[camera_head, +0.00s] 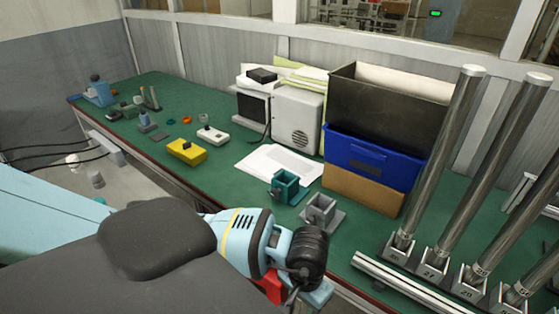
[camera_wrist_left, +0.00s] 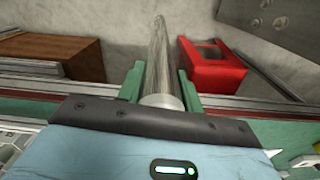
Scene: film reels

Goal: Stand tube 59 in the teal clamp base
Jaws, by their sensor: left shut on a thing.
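The teal clamp base (camera_head: 287,187) stands empty on the green table, at the front edge of the white papers, with its square socket facing up. My left gripper (camera_wrist_left: 160,90) is shut on a shiny metal tube (camera_wrist_left: 157,60), with one green finger on either side of it. No number shows on this tube, so I cannot tell whether it is tube 59. In the head view my left wrist is low at the table's front edge, to the front of the teal base; its fingers and the held tube are hidden there. My right gripper is out of view.
A grey clamp base (camera_head: 322,212) stands just right of the teal one. Several tall metal tubes (camera_head: 440,150) stand in numbered bases at the right, behind a metal rail (camera_head: 400,285). Stacked bins (camera_head: 370,160) stand behind. A yellow box (camera_head: 187,151) lies left.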

